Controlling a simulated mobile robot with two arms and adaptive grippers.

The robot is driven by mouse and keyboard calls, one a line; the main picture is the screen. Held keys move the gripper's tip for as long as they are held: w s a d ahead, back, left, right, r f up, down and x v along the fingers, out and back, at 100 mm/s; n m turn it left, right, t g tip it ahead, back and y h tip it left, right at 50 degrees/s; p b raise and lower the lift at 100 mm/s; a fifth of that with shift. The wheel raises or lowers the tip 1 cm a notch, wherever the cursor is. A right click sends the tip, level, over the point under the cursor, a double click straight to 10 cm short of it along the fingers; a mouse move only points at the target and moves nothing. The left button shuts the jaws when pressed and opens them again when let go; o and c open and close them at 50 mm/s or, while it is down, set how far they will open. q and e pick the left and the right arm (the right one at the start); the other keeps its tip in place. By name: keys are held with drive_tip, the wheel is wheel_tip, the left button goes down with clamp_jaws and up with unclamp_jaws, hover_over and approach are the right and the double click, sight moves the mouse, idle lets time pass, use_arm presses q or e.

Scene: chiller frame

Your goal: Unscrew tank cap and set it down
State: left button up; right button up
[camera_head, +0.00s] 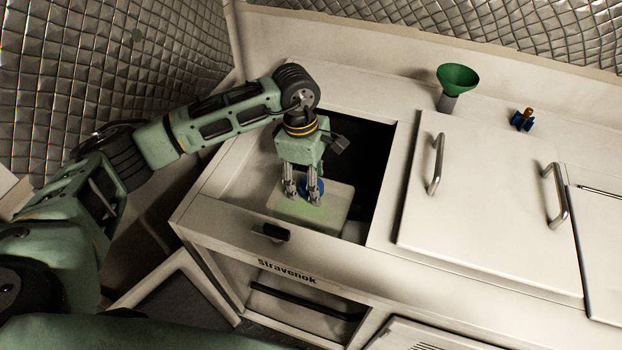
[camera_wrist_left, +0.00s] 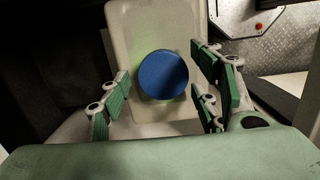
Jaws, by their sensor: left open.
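The blue tank cap (camera_wrist_left: 163,75) sits on top of the pale tank (camera_wrist_left: 125,18), which also shows in the head view (camera_head: 338,196) inside the open bay of the chiller frame. My left gripper (camera_head: 303,196) points down over the cap, and its fingers hide part of the cap in the head view. In the left wrist view the left gripper (camera_wrist_left: 160,104) is open, with its green-padded fingers on either side of the cap and visible gaps to it. I cannot tell how far the fingertips reach down beside the cap. My right gripper is not in view.
A green funnel (camera_head: 458,78) and a small blue-and-brass fitting (camera_head: 522,119) stand on the frame's back ledge. A closed lid (camera_head: 480,200) with two metal handles lies right of the bay. A black latch (camera_head: 271,233) is on the front edge. The flat top left of the bay is bare.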

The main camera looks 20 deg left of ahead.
use_arm(q)
drive_tip(key=shift+f+m+b, duration=0.2)
drive_tip(key=shift+m+b, duration=0.6)
drive_tip(key=m+b, duration=0.3)
drive_tip(key=shift+d+g, duration=0.1)
drive_tip(key=shift+g, duration=0.2)
drive_tip(key=shift+r+m+b, duration=0.1)
drive_tip(key=shift+m+b, duration=1.5)
drive_tip(key=shift+m, duration=0.4)
drive_tip(key=c, duration=1.3)
drive_tip(key=shift+o, duration=0.2)
